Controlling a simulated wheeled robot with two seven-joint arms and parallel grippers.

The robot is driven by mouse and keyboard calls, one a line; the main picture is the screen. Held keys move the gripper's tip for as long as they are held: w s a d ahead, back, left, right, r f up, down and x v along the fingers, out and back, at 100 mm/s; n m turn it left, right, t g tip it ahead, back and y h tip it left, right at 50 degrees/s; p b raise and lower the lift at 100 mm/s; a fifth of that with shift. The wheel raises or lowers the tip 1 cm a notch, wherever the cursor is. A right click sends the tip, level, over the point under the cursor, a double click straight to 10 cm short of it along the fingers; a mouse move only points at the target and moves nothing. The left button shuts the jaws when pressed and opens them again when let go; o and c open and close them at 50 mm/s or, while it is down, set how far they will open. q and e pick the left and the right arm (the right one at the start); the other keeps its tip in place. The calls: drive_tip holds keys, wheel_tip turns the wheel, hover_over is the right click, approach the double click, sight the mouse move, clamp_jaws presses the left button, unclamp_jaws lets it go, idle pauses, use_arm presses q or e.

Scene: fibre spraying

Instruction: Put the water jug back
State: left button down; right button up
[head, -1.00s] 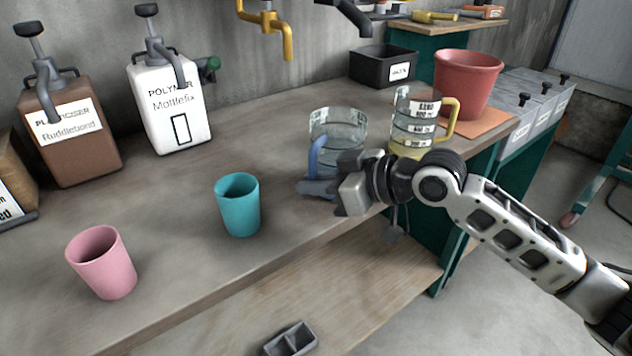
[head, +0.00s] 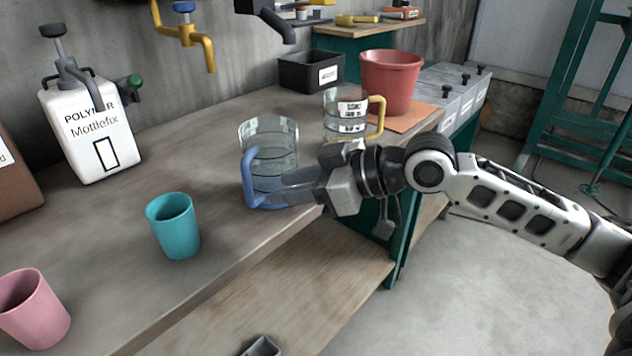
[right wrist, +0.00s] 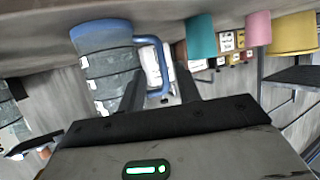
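The clear jug with measuring bands and a blue handle (head: 268,137) stands upright on the workbench near its front edge. Its handle faces the front left. My right gripper (head: 270,192) reaches in from the right at the jug's lower front. In the right wrist view the jug (right wrist: 104,70) is beside the gripper, and its blue handle (right wrist: 163,66) shows between the two dark fingers (right wrist: 158,92). The fingers are spread, with a gap at the right finger; contact is unclear. My left gripper is out of view.
A yellow-handled jug (head: 346,113) stands behind to the right, near a red pot (head: 390,82) on an orange mat (head: 414,119). A teal cup (head: 173,226) and pink cup (head: 32,308) stand left. A white polymer container (head: 92,135) and black bin (head: 311,73) stand behind.

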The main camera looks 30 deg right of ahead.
use_arm(q)
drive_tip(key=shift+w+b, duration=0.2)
drive_tip(key=shift+b, duration=0.2)
use_arm(e)
drive_tip(key=shift+v, duration=2.2)
drive_tip(key=s+a+f+m+t+h, duration=0.1)
drive_tip(key=s+a+f+m, duration=0.1)
drive_tip(key=f, duration=0.6)
drive_tip(key=s+a+f+m+t+h, duration=0.1)
drive_tip(key=f+m, duration=0.1)
drive_tip(key=f, duration=0.7)
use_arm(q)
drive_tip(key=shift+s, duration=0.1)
use_arm(e)
drive_tip(key=s+a+f+m+h, duration=0.3)
drive_tip(key=s+a+f, duration=0.2)
drive_tip(key=s+f, duration=0.4)
drive_tip(key=shift+a+f+h, duration=0.2)
drive_tip(key=shift+f+h, duration=0.1)
drive_tip(key=shift+f, duration=0.3)
